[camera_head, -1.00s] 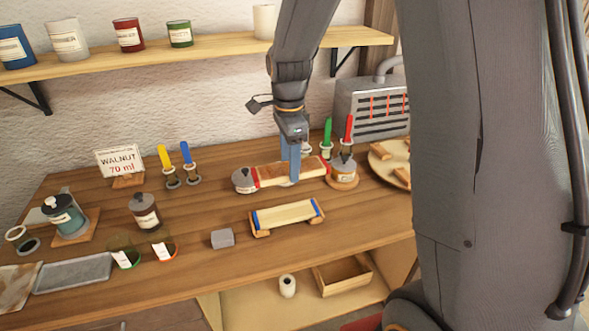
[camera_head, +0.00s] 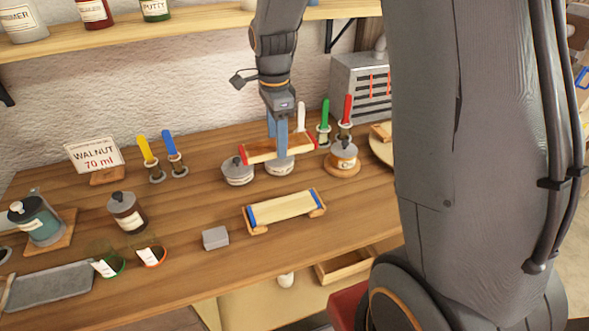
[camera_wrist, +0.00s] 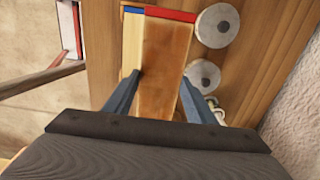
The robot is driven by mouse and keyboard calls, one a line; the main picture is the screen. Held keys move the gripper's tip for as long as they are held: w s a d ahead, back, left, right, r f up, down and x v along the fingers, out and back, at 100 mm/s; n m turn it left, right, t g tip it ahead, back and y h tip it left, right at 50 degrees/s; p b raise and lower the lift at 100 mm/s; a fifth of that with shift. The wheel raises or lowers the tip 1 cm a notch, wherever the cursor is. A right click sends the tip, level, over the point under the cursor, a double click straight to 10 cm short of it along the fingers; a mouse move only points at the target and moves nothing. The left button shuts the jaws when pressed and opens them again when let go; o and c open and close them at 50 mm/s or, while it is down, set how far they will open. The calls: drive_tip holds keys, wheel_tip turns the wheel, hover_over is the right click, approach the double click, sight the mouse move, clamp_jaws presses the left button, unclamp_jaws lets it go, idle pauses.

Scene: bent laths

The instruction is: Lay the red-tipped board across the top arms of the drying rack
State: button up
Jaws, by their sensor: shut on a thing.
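My gripper (camera_head: 279,148) is shut on the red-tipped board (camera_head: 261,150), holding it near its middle. The board is reddish brown with red ends and hangs above grey-lidded tins at the back of the bench. In the wrist view the board (camera_wrist: 165,60) runs between my gripper's blue-grey fingers (camera_wrist: 162,82). The drying rack (camera_head: 318,212), a small wooden stand, is in front of the held board. A pale blue-tipped board (camera_head: 285,207) lies across the rack; it also shows left of the held board in the wrist view (camera_wrist: 131,50). The rack's top arms are hard to make out.
Upright coloured-handled tools (camera_head: 324,118) and a grey slatted unit (camera_head: 362,88) are behind. A grey block (camera_head: 215,238) lies left of the rack.

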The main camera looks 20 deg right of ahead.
drive_tip(key=b, duration=0.7)
approach(278, 191)
wheel_tip(278, 191, down, 6)
drive_tip(key=p, duration=0.2)
drive_tip(key=shift+p, duration=0.3)
drive_tip(key=shift+s+f, duration=0.1)
drive_tip(key=shift+f, duration=0.1)
drive_tip(key=o, duration=1.1)
drive_tip(key=shift+r, duration=0.1)
